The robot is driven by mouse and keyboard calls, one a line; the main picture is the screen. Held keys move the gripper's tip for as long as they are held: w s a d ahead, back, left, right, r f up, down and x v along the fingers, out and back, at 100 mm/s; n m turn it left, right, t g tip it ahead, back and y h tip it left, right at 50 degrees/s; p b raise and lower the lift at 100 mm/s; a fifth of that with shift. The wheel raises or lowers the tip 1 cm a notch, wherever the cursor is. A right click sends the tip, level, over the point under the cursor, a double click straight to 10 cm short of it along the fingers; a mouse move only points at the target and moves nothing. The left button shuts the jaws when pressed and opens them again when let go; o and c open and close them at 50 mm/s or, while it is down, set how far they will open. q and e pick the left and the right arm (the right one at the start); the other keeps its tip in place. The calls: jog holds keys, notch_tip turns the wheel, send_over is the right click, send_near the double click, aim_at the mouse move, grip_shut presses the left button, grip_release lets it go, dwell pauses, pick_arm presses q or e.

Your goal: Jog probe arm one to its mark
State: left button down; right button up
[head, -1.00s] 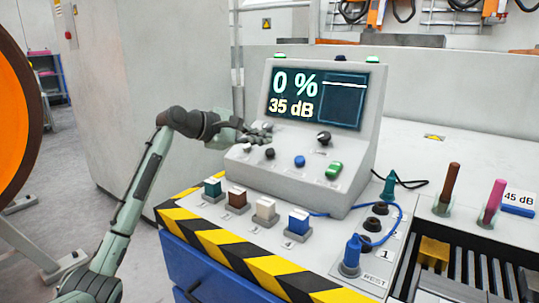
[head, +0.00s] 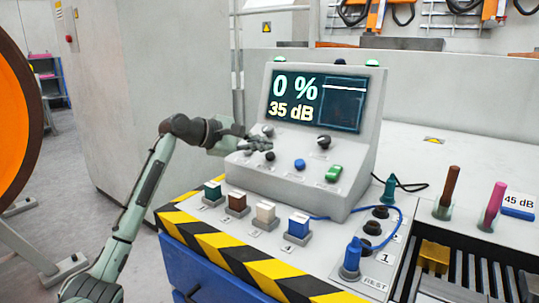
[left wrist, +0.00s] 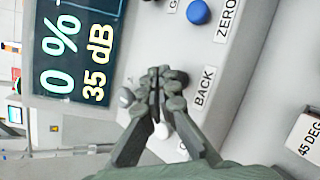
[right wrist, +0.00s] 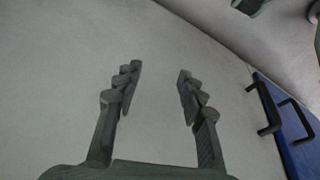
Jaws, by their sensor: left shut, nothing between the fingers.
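The grey console (head: 235,169) has a screen (head: 319,98) reading 0 % and 35 dB. My left gripper (head: 266,143) is shut and empty at the console's left controls. In the left wrist view its fingertips (left wrist: 160,78) are together over the panel beside the BACK label (left wrist: 204,88); whether they touch it is unclear. A black button (head: 269,156) shows just below the gripper in the head view. A white button (left wrist: 161,130) is partly behind the fingers. A blue button (left wrist: 197,11) bears the ZERO label. My right gripper (right wrist: 155,92) is open and empty. I cannot identify probe arm one.
Several coloured blocks, including a blue one (head: 299,226), line the console's front ledge. A blue plug (head: 352,254) stands by REST with a looped cable. Brown (head: 448,185) and pink (head: 493,200) rods stand at the right. A striped edge (head: 245,262) borders the front.

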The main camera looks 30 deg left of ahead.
dwell(0.6)
pick_arm(q)
jog(key=shift+w+f+p, duration=0.15)
jog(key=shift+f+p, duration=0.1)
jog(key=shift+p, duration=0.25)
jog(key=shift+f, duration=0.15)
jog(key=shift+w+f, duration=0.25)
jog(key=shift+f, duration=0.25)
dwell(2.8)
jog(key=shift+p, duration=0.3)
dwell(1.2)
jog(key=shift+s+r+p, duration=0.2)
jog(key=shift+r+p, duration=0.25)
jog(key=shift+p, duration=0.15)
jog(key=shift+s+r+p, duration=0.2)
jog(key=shift+r+p, duration=0.25)
jog(key=shift+p, duration=0.15)
